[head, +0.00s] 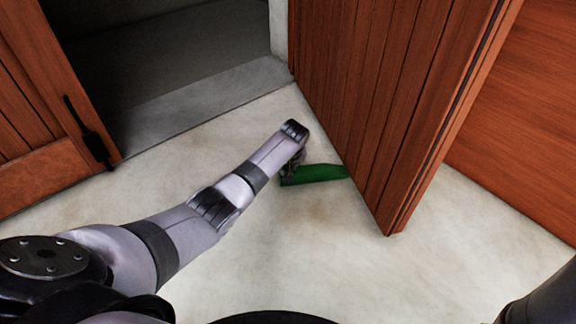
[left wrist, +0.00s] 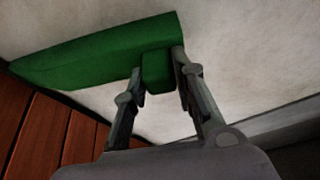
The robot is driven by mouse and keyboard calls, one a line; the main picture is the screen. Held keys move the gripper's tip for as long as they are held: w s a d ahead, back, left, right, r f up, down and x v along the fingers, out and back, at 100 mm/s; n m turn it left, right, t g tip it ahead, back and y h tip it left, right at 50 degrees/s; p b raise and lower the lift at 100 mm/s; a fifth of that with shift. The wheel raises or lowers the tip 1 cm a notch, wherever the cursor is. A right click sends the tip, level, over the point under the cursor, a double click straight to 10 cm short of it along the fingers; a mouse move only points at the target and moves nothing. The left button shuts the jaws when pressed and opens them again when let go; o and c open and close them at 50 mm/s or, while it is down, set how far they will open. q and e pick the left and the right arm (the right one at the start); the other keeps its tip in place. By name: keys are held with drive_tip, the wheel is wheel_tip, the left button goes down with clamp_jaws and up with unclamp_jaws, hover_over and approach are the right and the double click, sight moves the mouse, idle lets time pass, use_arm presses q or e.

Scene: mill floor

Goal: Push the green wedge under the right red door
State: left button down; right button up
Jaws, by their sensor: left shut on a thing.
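The green wedge (head: 318,174) lies on the pale floor with its right end at the bottom edge of the right red door (head: 375,110), which stands open. Whether its tip is under the door I cannot tell. My left gripper (head: 289,172) is low at the wedge's left end. In the left wrist view, its fingers (left wrist: 160,70) are shut on a small green block at the thick end of the wedge (left wrist: 85,55). The wedge narrows towards the door's red planks (left wrist: 45,135). My right gripper is not in view.
The left red door (head: 50,120) with a black handle (head: 88,132) stands at the left. A grey doorway with a sill (head: 200,100) lies between the doors. A red wooden panel (head: 525,130) is at the far right. The floor in front (head: 330,260) is clear.

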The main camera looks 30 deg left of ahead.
use_arm(q)
drive_tip(key=shift+w+d+b, duration=0.35)
drive_tip(key=shift+w+d, duration=0.2)
idle(0.4)
drive_tip(key=c, duration=1.2)
unclamp_jaws()
drive_tip(key=shift+c, duration=0.2)
drive_tip(key=v, duration=1.2)
